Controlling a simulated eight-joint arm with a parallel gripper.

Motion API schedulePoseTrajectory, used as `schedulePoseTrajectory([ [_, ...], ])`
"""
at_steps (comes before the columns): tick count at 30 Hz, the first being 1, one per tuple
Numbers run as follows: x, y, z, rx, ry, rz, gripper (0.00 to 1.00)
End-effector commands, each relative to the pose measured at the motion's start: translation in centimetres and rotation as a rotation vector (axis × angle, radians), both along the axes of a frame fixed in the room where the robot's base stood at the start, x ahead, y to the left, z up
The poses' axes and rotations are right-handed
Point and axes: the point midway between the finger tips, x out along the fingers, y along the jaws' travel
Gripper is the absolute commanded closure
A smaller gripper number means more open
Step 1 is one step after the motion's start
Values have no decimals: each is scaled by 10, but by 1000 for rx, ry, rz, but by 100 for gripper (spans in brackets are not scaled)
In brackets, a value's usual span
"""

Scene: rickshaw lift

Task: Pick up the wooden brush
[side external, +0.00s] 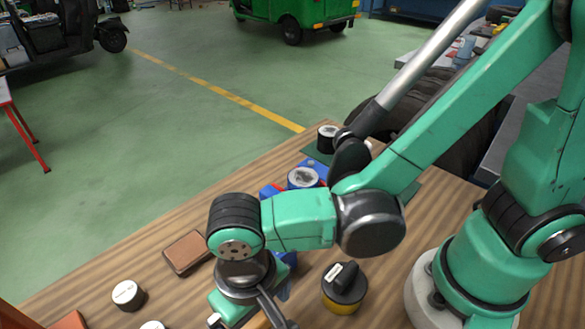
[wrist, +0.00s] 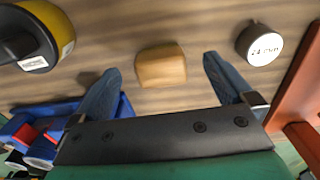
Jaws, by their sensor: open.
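A light wooden block, which looks like the wooden brush (wrist: 161,68), lies on the table in the wrist view; its bristles do not show. My gripper (wrist: 163,62) is open, with one blue finger on either side of the block and visible gaps between. The block is not held. In the side view my gripper (side external: 262,308) points down low over the front of the table, and the brush is mostly or wholly hidden there.
A yellow and black round object (side external: 343,288) stands right of my gripper. White-topped cylinders (side external: 128,294) and a brown block (side external: 188,252) lie to its left. A blue bin (wrist: 65,112) with red contents is near my left finger. An orange-brown object (wrist: 296,85) borders the right.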

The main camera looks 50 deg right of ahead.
Motion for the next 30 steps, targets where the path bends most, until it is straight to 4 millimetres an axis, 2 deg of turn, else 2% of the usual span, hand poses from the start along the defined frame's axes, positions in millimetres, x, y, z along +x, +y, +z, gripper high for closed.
schedulePoseTrajectory([
  [7,1,0,-22,1,-1,0,0],
  [18,0,0,-26,1,-1,0,0],
  [27,0,0,-26,1,-1,0,85],
  [28,0,0,-26,1,-1,0,91],
  [30,0,0,-26,1,-1,0,91],
])
